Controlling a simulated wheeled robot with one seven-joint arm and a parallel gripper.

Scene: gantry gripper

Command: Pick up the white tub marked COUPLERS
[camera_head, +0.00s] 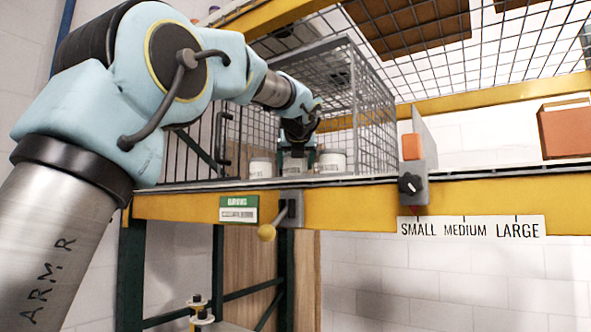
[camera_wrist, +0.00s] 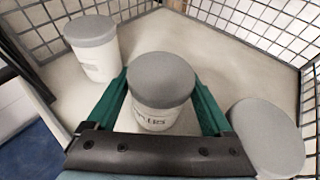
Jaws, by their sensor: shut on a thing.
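In the wrist view a white tub (camera_wrist: 152,121) with a grey lid stands upright between the two green fingers of my gripper (camera_wrist: 165,105). My gripper is shut on it. Dark lettering shows on its side, partly hidden, and I cannot read it. A second white tub with a grey lid (camera_wrist: 95,62) stands at the upper left, and a third (camera_wrist: 265,145) at the lower right; both are apart from the held tub. In the head view my gripper (camera_head: 297,155) is inside the wire cage, with the held tub (camera_head: 293,167) below it and the other tubs (camera_head: 261,168) (camera_head: 332,162) on either side.
Wire mesh walls (camera_wrist: 250,30) enclose the tubs at the back and sides. The cage (camera_head: 375,120) stands on a shelf with a yellow front beam (camera_head: 350,218). A grey post with a black knob (camera_head: 410,184) stands right of the cage. An orange box (camera_head: 566,130) sits farther right.

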